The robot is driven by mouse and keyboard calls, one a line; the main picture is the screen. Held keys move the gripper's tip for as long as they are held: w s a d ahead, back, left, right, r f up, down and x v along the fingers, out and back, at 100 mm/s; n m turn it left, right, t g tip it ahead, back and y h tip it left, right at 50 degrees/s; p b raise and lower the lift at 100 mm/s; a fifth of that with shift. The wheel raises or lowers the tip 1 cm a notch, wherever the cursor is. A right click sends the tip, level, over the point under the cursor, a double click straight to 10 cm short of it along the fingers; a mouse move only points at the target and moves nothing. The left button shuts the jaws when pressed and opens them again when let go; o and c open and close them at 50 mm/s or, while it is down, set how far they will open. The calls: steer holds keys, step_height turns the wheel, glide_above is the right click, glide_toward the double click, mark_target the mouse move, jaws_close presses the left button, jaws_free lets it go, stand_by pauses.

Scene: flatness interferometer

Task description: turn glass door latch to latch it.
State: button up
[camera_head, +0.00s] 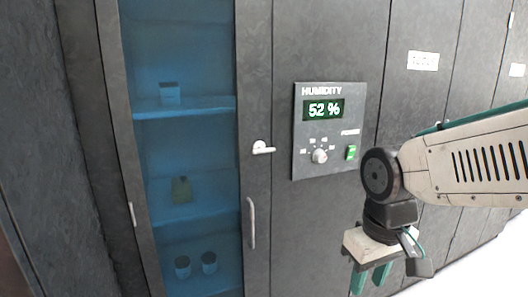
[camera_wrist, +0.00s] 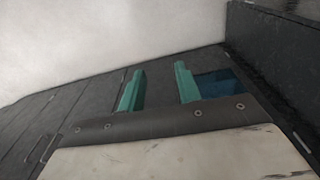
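The glass door (camera_head: 187,133) of a dark cabinet stands at the left in the head view and looks closed. Its white latch (camera_head: 262,148) is on the dark frame to the right of the glass, with its lever pointing right, about level. A pale curved door handle (camera_head: 251,222) sits below the latch. My gripper (camera_head: 371,281) is low at the right in the head view, pointing down, well away from the latch. Its two green fingers are apart with nothing between them, as the wrist view (camera_wrist: 158,90) also shows. The latch is not recognisable in the wrist view.
A humidity panel (camera_head: 329,130) reading 52 % has a knob (camera_head: 319,156) and a green power switch (camera_head: 351,152), right of the latch. Pale floor is clear at the lower right.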

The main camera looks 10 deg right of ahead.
steer(key=w+a+f+n+t, duration=0.2)
steer(key=w+n, duration=0.1)
steer(key=w, duration=0.4)
steer(key=w+a+f+n+t, duration=0.1)
steer(key=w+a+n+t, duration=0.1)
steer(key=w, duration=0.6)
steer(key=n+t+y, duration=0.4)
steer(key=n+t, duration=0.9)
glide_toward(265, 151)
steer(key=d+x, duration=0.1)
steer(key=x, duration=0.2)
steer(key=shift+n, duration=0.3)
steer(key=x, duration=0.5)
steer(key=a+x, duration=0.1)
steer(key=x, duration=0.2)
steer(key=shift+s, duration=0.2)
jaws_close()
